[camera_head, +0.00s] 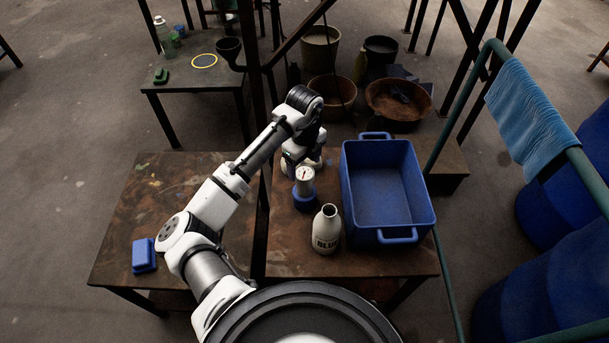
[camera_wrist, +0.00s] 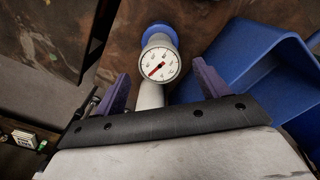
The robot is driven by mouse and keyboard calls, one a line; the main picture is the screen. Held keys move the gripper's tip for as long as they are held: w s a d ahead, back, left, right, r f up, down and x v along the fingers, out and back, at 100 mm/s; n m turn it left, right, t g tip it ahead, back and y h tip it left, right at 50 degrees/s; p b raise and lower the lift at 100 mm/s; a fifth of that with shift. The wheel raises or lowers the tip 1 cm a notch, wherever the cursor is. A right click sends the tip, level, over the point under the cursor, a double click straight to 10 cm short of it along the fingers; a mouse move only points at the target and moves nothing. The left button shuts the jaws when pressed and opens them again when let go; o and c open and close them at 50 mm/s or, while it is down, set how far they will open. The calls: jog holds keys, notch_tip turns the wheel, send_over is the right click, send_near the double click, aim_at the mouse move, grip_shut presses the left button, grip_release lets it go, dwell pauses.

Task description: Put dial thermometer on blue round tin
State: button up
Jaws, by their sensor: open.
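The dial thermometer (camera_head: 305,174) has a round white face with a red needle. It is on the middle table, left of the blue crate. In the wrist view its dial (camera_wrist: 158,65) and pale body show between and just beyond my fingers. A blue round thing, seemingly the blue round tin (camera_head: 304,194), shows directly below the dial; its blue edge (camera_wrist: 160,27) also shows past the dial in the wrist view. The thermometer appears to be on it, but the contact is hidden. My gripper (camera_wrist: 162,84) is open, with one finger on each side of the pale body.
A blue crate (camera_head: 432,215) stands close on the right. A white bottle (camera_head: 326,232) marked "BLUE" stands in front. A small blue box (camera_head: 144,255) is on the left table. Bowls and pots (camera_head: 398,112) are behind. A dark post rises left of the middle table.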

jog(key=shift+r, duration=2.7)
